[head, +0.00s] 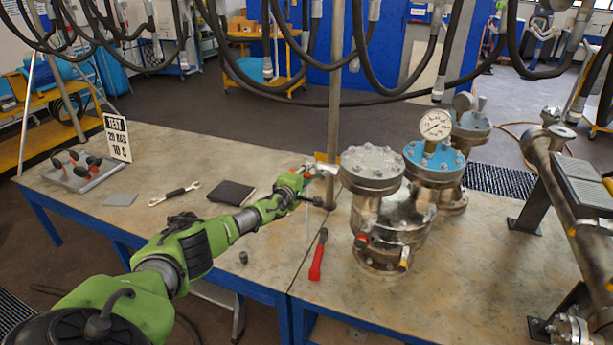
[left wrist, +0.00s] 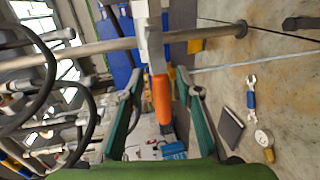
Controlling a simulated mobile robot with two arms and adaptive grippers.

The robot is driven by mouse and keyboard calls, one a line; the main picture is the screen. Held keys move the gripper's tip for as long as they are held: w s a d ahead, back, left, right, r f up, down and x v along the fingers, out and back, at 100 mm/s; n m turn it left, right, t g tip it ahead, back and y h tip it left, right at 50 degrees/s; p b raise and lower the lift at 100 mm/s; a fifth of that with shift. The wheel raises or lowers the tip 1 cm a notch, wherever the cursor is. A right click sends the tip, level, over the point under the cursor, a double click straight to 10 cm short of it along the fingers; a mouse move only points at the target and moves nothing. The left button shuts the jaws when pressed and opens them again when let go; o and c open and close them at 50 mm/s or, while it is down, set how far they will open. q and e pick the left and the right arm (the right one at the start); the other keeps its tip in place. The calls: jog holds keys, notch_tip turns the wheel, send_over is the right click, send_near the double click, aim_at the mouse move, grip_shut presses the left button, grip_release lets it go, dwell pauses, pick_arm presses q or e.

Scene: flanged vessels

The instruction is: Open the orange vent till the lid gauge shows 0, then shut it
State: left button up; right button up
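The orange vent lever (left wrist: 162,99) lies between the two fingers of my left gripper (left wrist: 165,95) in the left wrist view. Gaps show on both sides of it, so the fingers are open around it. In the head view my left gripper (head: 315,186) is beside the upright post, left of the metal vessel (head: 388,232); the lever is mostly hidden there. The lid gauge (head: 435,125) is a white dial above the blue lid (head: 436,161); its needle is too small to read. My right gripper is not in view.
A wrench (head: 175,193), a dark notebook (head: 231,193) and a test sign (head: 117,138) are on the bench at left. Black hoses (head: 345,103) hang above. Large piping (head: 570,200) stands at right.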

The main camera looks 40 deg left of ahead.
pick_arm(q)
jog(key=shift+s, duration=0.15)
jog(key=shift+s+d, duration=0.2)
jog(key=shift+s, duration=0.45)
jog(key=shift+v, duration=2.95)
jog(key=shift+r, duration=0.15)
